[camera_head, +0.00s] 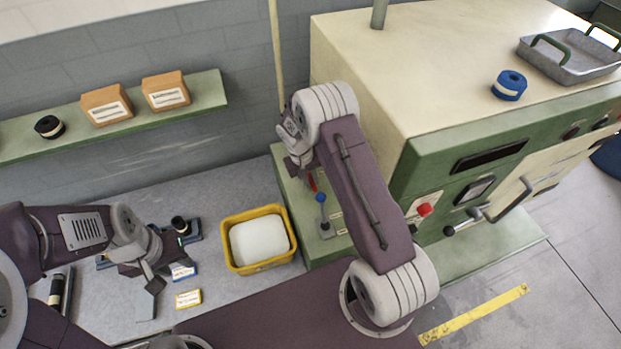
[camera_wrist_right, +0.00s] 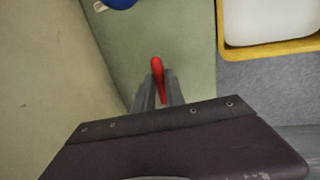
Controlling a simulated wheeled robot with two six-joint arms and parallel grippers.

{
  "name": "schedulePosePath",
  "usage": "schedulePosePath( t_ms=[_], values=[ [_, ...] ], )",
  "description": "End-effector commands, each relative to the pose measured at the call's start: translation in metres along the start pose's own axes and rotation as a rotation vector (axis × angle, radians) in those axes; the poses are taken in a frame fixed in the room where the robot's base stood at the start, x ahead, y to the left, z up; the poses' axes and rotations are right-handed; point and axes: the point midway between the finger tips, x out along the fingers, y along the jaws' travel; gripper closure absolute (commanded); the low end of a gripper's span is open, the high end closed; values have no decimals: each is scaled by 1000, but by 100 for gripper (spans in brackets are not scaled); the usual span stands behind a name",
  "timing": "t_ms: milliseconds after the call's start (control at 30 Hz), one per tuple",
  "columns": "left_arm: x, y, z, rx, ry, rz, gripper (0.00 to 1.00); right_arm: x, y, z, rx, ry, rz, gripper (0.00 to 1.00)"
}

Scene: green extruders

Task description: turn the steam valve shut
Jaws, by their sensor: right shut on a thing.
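A red handle (camera_wrist_right: 157,66), which looks like the steam valve's lever, stands up from the green ledge of the machine. My right gripper (camera_wrist_right: 158,92) is shut on it, with one finger on each side. In the head view only a small bit of the red handle (camera_head: 312,181) shows beside my right gripper, and my arm hides the fingertips. A blue-knobbed lever (camera_head: 320,198) stands apart, close to the red handle. My left gripper (camera_head: 150,282) is over the grey bench at the left, near small boxes; its jaw opening is unclear.
A yellow bin (camera_head: 229,247) with a white block stands beside the green ledge (camera_head: 287,166). The cream and green machine (camera_head: 395,165) fills the right. A shelf (camera_head: 209,92) on the wall holds boxes and a dark roll. Small boxes (camera_head: 188,299) lie near my left gripper.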

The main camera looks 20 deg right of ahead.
Motion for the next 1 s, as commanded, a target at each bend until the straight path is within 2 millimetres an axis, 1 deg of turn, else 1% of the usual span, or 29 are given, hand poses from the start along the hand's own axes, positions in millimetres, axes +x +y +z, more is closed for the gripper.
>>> schedulePosePath(
  t_ms=[33, 800, 1000],
  values=[
    [0, 0, 0, 0, 0, 0, 64, -1, 0, -4, 0, 13, -2, 100],
    [0, 0, 0, 0, 0, 0, 64, -2, 0, -6, 1, 17, -2, 100],
    [4, 0, 0, 0, 0, 0, 64, -2, -2, -6, 28, 14, -3, 100]
  ],
)
